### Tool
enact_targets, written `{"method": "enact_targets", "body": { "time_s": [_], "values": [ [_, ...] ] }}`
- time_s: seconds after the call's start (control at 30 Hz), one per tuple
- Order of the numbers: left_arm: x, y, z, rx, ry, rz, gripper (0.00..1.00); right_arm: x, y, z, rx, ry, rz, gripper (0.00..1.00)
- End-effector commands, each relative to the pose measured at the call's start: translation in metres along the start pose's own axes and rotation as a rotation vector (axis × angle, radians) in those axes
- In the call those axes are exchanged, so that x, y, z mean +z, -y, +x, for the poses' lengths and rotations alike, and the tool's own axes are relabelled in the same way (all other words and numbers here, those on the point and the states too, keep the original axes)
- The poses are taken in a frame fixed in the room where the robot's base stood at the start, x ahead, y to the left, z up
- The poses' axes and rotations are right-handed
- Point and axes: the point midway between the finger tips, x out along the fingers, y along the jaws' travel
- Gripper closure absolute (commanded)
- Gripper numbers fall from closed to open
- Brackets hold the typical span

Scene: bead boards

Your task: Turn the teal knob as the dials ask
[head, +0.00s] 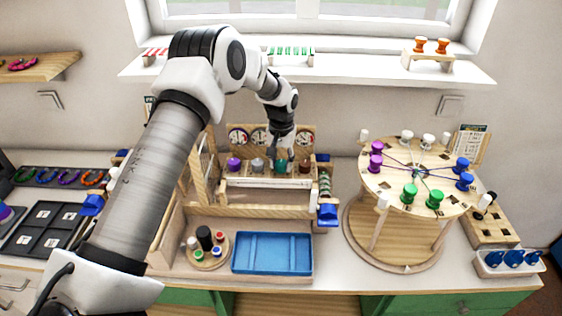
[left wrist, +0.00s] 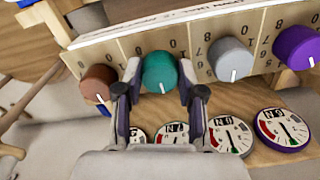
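The teal knob (left wrist: 160,70) sits in a row on the wooden panel, between a brown knob (left wrist: 97,82) and a grey knob (left wrist: 231,60). A purple knob (left wrist: 298,47) is at the end. My left gripper (left wrist: 159,76) has one finger on each side of the teal knob, seemingly touching it. The teal knob's white mark points toward the dials in the left wrist view. Dials (left wrist: 230,134) with needles line the panel; my gripper partly covers two. In the head view my left gripper (head: 281,160) hides part of the teal knob. My right gripper is out of view.
A blue tray (head: 272,236) and a round stand of small pegs (head: 208,262) lie in front of the panel. A round wooden stand with coloured spools (head: 385,188) stands to the right. A dark tray (head: 33,247) lies at the left.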

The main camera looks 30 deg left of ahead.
Motion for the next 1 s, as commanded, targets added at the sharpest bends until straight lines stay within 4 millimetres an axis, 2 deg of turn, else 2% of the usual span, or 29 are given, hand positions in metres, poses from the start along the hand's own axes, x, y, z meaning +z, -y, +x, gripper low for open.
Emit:
{"method": "enact_targets", "body": {
  "time_s": [0.03, 0.07, 0.37, 0.47, 0.57, 0.8, 0.9, 1.0],
  "values": [
    [0.002, 0.000, 0.003, -0.001, 0.005, 0.000, 0.44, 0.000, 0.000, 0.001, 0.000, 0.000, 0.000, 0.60],
    [0.002, 0.000, 0.003, -0.001, 0.005, 0.000, 0.37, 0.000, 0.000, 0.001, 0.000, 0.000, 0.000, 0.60],
    [0.000, 0.000, 0.000, 0.000, 0.001, -0.001, 0.37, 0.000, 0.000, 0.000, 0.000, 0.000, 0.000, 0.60],
    [0.000, 0.000, -0.008, 0.000, 0.000, -0.001, 0.37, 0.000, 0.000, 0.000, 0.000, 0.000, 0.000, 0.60],
    [-0.001, 0.000, -0.026, 0.001, -0.002, -0.001, 0.37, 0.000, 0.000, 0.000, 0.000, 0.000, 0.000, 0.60],
    [-0.002, 0.000, -0.087, 0.000, 0.000, 0.000, 0.37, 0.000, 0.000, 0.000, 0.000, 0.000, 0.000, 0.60],
    [-0.003, 0.000, -0.105, 0.000, 0.002, 0.000, 0.37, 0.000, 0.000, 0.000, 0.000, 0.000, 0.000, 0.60],
    [-0.002, 0.000, -0.115, 0.000, 0.003, 0.000, 0.37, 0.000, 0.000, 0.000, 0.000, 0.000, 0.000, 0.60]
  ]
}}
